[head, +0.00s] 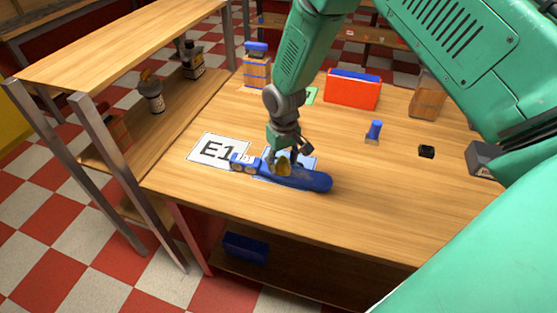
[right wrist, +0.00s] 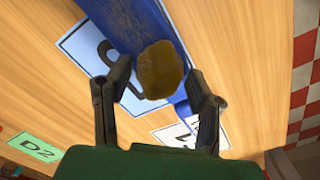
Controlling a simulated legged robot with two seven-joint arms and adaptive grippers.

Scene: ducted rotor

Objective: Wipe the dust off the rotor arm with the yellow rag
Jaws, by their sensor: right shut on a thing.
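The blue rotor arm (head: 316,181) lies on the wooden table across a light-blue marked card. Its surface looks partly brownish near the middle in the head view. My right gripper (head: 285,158) points down over the rotor arm and is shut on the yellow rag (head: 283,168). In the right wrist view the rag (right wrist: 160,70), a brownish-yellow lump, sits between the fingers and over the rotor arm (right wrist: 122,22). I cannot tell whether the rag presses on it. My left gripper is not in view.
The E1 card (head: 212,150) lies at the rotor's left end. The table's front strip is clear.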

